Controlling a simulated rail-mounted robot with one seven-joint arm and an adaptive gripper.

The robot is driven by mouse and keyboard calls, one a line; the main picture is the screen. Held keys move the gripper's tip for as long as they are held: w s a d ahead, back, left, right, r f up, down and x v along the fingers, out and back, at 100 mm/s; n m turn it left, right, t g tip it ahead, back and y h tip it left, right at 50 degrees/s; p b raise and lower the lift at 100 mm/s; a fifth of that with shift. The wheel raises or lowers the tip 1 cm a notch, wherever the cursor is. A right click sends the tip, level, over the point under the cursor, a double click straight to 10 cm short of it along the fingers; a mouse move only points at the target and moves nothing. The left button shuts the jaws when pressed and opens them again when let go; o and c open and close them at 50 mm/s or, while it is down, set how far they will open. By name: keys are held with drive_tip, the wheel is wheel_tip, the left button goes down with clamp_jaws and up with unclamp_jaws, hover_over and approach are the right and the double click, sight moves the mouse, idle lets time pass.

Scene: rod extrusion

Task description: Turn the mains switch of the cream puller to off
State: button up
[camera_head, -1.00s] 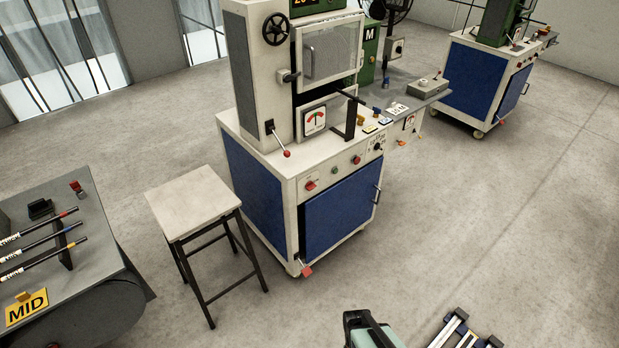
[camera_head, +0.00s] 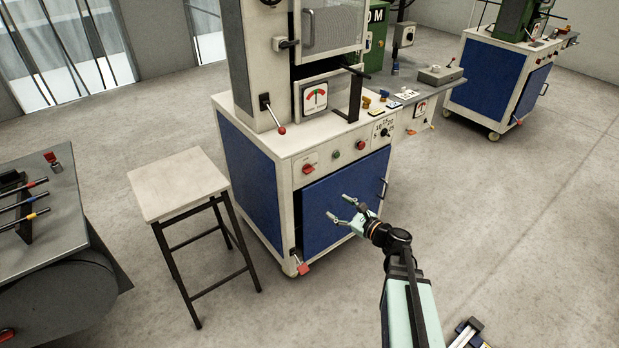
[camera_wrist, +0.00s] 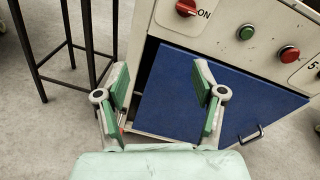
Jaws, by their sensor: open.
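The cream puller (camera_head: 235,50) is the tall cream machine on a cream and blue cabinet in the head view. A red rotary switch (camera_head: 308,168) sits at the left end of its cabinet's front panel. In the wrist view the red switch (camera_wrist: 186,8) is at the top edge, and its handle lies roughly crosswise with the word ON at its right. The rest of its label is cut off. My gripper (camera_head: 339,207) is open and empty in front of the blue door, lower than the switch and apart from it. Its two green-padded fingers (camera_wrist: 160,82) show in the wrist view.
A green button (camera_wrist: 246,32) and a red button (camera_wrist: 289,54) are right of the switch. The blue door has a handle (camera_head: 383,188). A red-tipped lever (camera_head: 281,130) stands above the panel. A stool (camera_head: 178,183) stands left of the cabinet.

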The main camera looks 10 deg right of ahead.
wheel_tip(320, 180, up, 2)
drive_tip(key=w+d+m+t, duration=0.1)
drive_tip(key=d+m+t, duration=0.1)
drive_tip(key=m, duration=0.2)
drive_tip(key=m+p, duration=0.1)
drive_tip(key=p, duration=0.1)
approach(311, 172)
drive_tip(key=shift+h, duration=0.4)
drive_tip(key=x, duration=0.9)
drive_tip(key=shift+w+a+r, duration=0.15)
drive_tip(key=shift+a, duration=0.15)
drive_tip(key=c, duration=1.1)
